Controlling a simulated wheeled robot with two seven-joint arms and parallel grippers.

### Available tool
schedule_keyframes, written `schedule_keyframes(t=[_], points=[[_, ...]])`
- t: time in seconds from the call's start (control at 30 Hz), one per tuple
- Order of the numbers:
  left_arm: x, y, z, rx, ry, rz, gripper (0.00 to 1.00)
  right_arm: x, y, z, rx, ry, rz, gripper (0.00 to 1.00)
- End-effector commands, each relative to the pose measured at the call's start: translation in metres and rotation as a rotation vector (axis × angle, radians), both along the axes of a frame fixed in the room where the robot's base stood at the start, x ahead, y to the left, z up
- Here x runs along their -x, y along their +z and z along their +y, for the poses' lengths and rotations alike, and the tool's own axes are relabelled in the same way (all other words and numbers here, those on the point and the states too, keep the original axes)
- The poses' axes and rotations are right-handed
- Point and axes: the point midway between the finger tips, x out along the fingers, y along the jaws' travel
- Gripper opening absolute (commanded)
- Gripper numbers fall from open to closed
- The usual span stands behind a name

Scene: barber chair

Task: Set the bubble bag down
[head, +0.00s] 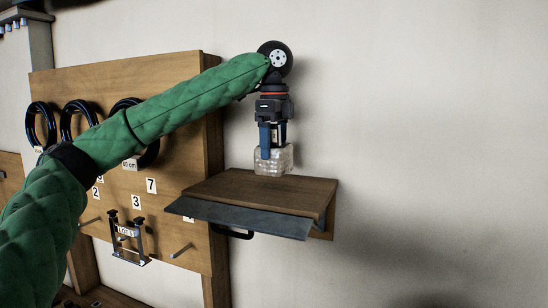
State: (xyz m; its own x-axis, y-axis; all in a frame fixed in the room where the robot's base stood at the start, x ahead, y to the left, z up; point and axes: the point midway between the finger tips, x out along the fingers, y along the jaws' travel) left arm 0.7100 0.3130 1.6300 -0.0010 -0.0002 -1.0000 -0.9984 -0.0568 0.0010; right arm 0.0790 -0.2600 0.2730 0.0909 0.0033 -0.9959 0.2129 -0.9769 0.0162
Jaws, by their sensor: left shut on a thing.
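The bubble bag (285,160) is a small clear, bumpy packet. My left gripper (272,153) points down and is shut on it. The bag's lower edge is at or just above the top of a brown wooden shelf (235,191); I cannot tell whether it touches. The shelf is fixed to the wall and has a dark grey sloping front strip (240,218). My right gripper is not in view.
A wooden board (180,77) on the left carries black coiled hoses (80,118), number labels and pegs. A small metal holder (127,238) hangs low on it. The shelf top around the bag is bare. The pale wall to the right is clear.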

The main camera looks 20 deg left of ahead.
Motion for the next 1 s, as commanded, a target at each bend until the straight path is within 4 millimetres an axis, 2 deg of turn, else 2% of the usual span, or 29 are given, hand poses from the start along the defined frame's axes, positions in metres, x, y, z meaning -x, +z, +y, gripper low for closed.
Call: schedule_keyframes(t=[0.37, 0.4, 0.6, 0.93, 0.97, 1.0], points=[[0.0, -0.018, 0.0, 0.001, 0.0, 0.001, 0.61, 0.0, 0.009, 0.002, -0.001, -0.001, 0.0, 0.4], [0.0, -0.02, 0.0, 0.0, 0.001, 0.0, 0.61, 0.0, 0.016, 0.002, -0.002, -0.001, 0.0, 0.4], [0.0, -0.037, 0.0, 0.0, 0.002, 0.0, 0.61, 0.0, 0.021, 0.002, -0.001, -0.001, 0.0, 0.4], [0.0, -0.041, 0.0, 0.001, 0.001, 0.0, 0.61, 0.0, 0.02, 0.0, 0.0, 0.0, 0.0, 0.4], [0.0, -0.04, 0.0, 0.0, 0.001, 0.0, 0.88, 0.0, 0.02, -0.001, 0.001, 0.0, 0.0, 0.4], [0.0, -0.04, 0.0, 0.0, 0.001, 0.0, 0.96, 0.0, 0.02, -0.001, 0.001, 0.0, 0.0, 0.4]])
